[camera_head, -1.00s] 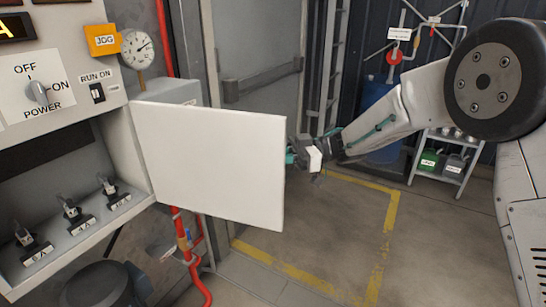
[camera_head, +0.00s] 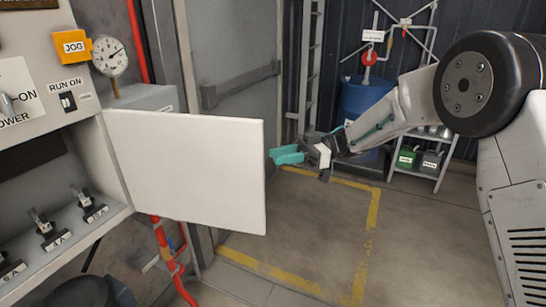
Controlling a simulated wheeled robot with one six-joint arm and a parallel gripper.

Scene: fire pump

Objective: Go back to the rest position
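My gripper (camera_head: 286,155) is in the middle of the head view, just right of the free edge of a white panel door (camera_head: 190,170). Its teal fingers point left, and a small gap shows between them and the door edge. I see nothing held, but the fingers overlap in this view, so their opening is unclear. The door stands swung open from the control cabinet (camera_head: 85,110). Inside the cabinet is a row of breaker levers (camera_head: 88,205).
A pressure gauge (camera_head: 109,55) and an orange JOG box (camera_head: 73,47) sit above the door. Red pipes (camera_head: 172,262) run below it. A blue drum (camera_head: 365,95) and a shelf with cans (camera_head: 420,160) stand at the back right. The yellow-marked floor (camera_head: 300,220) is clear.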

